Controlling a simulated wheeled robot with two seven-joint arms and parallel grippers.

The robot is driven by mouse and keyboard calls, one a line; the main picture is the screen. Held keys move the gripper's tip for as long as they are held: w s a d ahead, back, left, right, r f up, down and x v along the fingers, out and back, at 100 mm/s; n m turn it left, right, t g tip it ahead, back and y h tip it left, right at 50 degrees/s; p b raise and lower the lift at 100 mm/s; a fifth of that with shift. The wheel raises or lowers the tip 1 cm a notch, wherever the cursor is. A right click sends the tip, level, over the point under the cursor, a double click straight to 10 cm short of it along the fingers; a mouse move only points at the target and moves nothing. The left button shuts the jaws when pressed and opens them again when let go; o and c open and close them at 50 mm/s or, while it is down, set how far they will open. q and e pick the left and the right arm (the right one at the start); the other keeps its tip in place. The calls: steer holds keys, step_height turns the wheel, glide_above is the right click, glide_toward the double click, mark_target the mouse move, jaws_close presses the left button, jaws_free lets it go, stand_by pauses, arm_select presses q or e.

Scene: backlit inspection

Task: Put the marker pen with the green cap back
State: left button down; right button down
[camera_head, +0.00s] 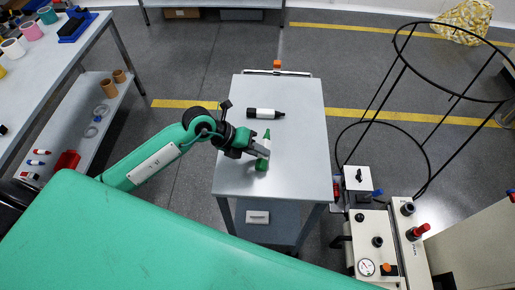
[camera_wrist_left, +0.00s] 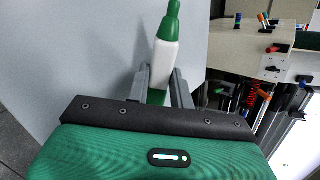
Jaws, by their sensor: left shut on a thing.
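The marker pen with the green cap (camera_head: 263,152) has a white body and green at both ends. I cannot tell whether the pen touches the tabletop. My right gripper is not in view.
A white and black marker (camera_head: 264,113) lies farther back on the grey table (camera_head: 235,178). A bench (camera_head: 62,75) at left has cups on top and red and blue items on its lower shelf. A panel with knobs and a gauge (camera_head: 366,267) and a black wire frame (camera_head: 425,150) stand right.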

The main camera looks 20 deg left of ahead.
arm_select(q)
steer(key=shift+f, duration=0.2)
steer(key=c, duration=1.4)
jaws_free()
steer(key=shift+o, duration=0.8)
steer(key=shift+r, duration=0.15)
steer(key=shift+a+r, duration=0.1)
steer(key=shift+r, duration=0.05)
steer(key=b+v, duration=0.2)
steer(key=v, duration=0.9)
steer(key=shift+s+a+r, duration=0.2)
steer(key=shift+r, duration=0.05)
